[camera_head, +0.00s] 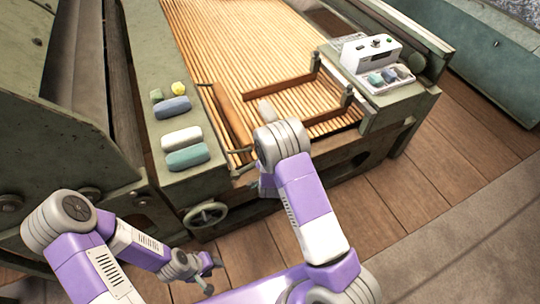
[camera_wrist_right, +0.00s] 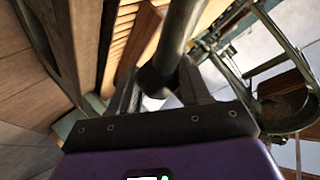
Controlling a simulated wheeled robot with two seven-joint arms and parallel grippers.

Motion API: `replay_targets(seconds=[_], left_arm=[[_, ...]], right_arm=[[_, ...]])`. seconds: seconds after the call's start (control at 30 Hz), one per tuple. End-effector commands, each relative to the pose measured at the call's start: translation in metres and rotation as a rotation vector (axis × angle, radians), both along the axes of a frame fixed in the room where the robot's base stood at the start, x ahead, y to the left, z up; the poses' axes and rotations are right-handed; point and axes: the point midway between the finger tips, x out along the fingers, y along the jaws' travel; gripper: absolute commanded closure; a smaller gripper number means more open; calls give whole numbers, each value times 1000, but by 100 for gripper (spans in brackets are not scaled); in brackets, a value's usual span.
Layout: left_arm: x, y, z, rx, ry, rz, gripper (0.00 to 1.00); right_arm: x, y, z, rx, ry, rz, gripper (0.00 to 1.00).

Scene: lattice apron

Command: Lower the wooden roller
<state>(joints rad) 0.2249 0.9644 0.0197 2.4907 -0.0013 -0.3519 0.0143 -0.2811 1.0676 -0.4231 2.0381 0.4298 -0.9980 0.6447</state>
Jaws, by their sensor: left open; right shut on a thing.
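The wooden roller (camera_head: 232,115) is a brown bar lying lengthwise along the left part of the slatted apron (camera_head: 240,40) in the head view. Thin dark metal arms show near its ends. My right arm reaches in front of the machine, and its gripper is hidden behind my wrist there. In the right wrist view my right gripper (camera_wrist_right: 160,85) is shut on a grey metal rod (camera_wrist_right: 177,35) with a thicker, rounded end between the fingers. A brown wooden length shows behind the rod. My left gripper (camera_head: 212,275) is open and empty, low and left of the right arm.
A handwheel (camera_head: 206,215) sits on the machine's front. The plank floor (camera_head: 440,165) is clear.

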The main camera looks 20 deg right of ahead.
Motion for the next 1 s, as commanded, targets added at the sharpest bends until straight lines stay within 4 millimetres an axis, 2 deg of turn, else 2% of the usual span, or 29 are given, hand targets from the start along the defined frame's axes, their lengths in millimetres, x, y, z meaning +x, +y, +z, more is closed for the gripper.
replay_targets(seconds=[0.03, 0.2, 0.23, 0.37, 0.67, 0.77, 1.0], left_arm=[[0, 0, 0, 0, 0, 0, 57], [0, 0, 0, 0, 0, 0, 57], [0, 0, 0, 0, 0, 0, 57], [0, 0, 0, 0, 0, 0, 57], [0, 0, 1, 0, 0, 0, 57], [0, 0, 4, 0, 0, 0, 57], [0, 0, 16, 0, 0, 0, 57]], right_arm=[[-3, 2, -5, 5, 16, 4, 100], [-3, 2, -6, 5, 17, 4, 100], [-4, 2, -6, 5, 18, 3, 52], [-3, 2, -5, 4, 14, 2, 34], [-3, 1, -1, 2, 8, 1, 34], [-11, 5, 4, 3, 9, 1, 34], [-45, 17, 23, 3, 10, 1, 34]])
